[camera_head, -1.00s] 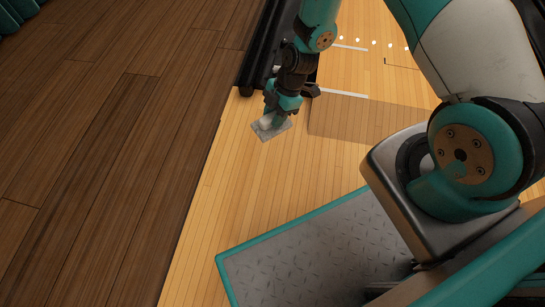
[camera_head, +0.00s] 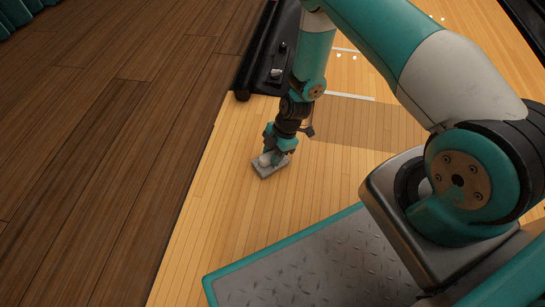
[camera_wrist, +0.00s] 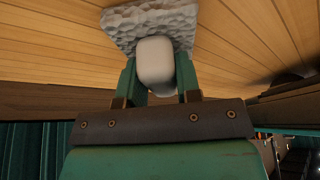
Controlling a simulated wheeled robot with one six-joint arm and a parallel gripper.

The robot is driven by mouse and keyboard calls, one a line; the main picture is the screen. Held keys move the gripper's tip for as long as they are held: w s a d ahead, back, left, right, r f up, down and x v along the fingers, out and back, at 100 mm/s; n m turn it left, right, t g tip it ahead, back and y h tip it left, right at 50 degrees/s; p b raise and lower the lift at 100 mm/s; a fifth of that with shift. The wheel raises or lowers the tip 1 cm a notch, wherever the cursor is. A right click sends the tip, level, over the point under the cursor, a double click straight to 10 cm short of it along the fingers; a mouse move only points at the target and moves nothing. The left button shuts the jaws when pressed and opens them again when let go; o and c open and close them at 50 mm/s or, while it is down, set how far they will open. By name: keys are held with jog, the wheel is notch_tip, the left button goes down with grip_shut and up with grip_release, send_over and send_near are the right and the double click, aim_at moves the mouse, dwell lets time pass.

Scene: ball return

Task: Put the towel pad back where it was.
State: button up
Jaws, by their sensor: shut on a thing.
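The towel pad is a flat grey, bumpy pad (camera_head: 270,170) with a pale rounded grip on its back. In the wrist view, the towel pad (camera_wrist: 117,24) shows beyond the fingers at the top. My gripper (camera_head: 272,157) is shut on the pale grip, which shows between its two green fingers (camera_wrist: 155,75) in the wrist view. In the head view the pad is over the light wooden floor, left of the middle. I cannot tell whether its underside touches the floor.
Light wood planks (camera_head: 225,190) around the pad are clear. A dark wood floor (camera_head: 90,130) lies to the left. A darker translucent patch (camera_head: 365,125) lies on the lane at the right.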

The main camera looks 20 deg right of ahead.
jog(key=shift+f, duration=0.1)
jog(key=shift+f, duration=0.15)
jog(key=o, duration=1)
jog(key=shift+o, duration=0.2)
